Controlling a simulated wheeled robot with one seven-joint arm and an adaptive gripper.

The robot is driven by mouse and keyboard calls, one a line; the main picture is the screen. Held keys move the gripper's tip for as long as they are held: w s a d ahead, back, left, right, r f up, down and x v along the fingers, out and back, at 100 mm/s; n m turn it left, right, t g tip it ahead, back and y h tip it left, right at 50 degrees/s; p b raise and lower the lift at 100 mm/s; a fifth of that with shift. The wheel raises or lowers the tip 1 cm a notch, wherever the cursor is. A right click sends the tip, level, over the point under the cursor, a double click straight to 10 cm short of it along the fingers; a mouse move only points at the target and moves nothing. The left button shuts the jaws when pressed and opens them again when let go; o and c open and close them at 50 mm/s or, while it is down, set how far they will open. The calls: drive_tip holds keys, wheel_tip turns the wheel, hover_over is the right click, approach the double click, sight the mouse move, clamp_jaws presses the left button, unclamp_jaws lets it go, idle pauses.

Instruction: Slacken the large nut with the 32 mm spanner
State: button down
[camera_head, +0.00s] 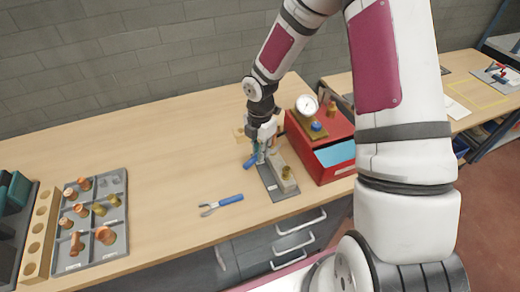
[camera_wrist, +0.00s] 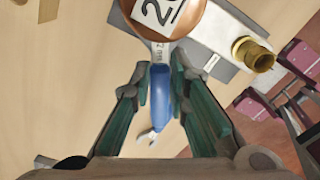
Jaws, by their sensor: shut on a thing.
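My gripper (camera_head: 264,148) is low over a grey plate (camera_head: 285,194) on the bench. In the wrist view its green-lined fingers (camera_wrist: 160,75) close on a spanner with a blue handle (camera_wrist: 160,100). The handle also shows in the head view (camera_head: 249,161). A label ending in "2 mm" (camera_wrist: 160,52) is on its metal shank. The shank runs up under a round copper-coloured part (camera_wrist: 188,18) with a partly cut-off number label. The spanner's jaw and the large nut are hidden there, so I cannot tell how they meet. A brass fitting (camera_wrist: 252,56) stands beside on a pale block (camera_head: 284,172).
A second blue-handled spanner (camera_head: 222,205) lies loose near the bench's front edge. A red box (camera_head: 322,142) with a gauge (camera_head: 307,106) stands close at right. A grey tray (camera_head: 91,244) of copper and brass fittings is at left. The bench between is clear.

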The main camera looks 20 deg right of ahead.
drive_tip(key=shift+w, duration=0.1)
drive_tip(key=shift+a, duration=0.15)
drive_tip(key=shift+s+a+p, duration=0.15)
drive_tip(key=shift+s+a, duration=0.2)
drive_tip(key=shift+a, duration=0.3)
drive_tip(key=shift+s+a+p, duration=0.15)
drive_tip(key=shift+s+a, duration=0.15)
drive_tip(key=shift+a, duration=0.4)
drive_tip(key=shift+s+a+p, duration=0.15)
drive_tip(key=shift+s+a, duration=0.2)
drive_tip(key=shift+a, duration=0.3)
wheel_tip(320, 180, up, 12)
drive_tip(key=p, duration=0.2)
drive_tip(key=shift+f+p, duration=0.25)
drive_tip(key=shift+p, duration=0.05)
idle(0.9)
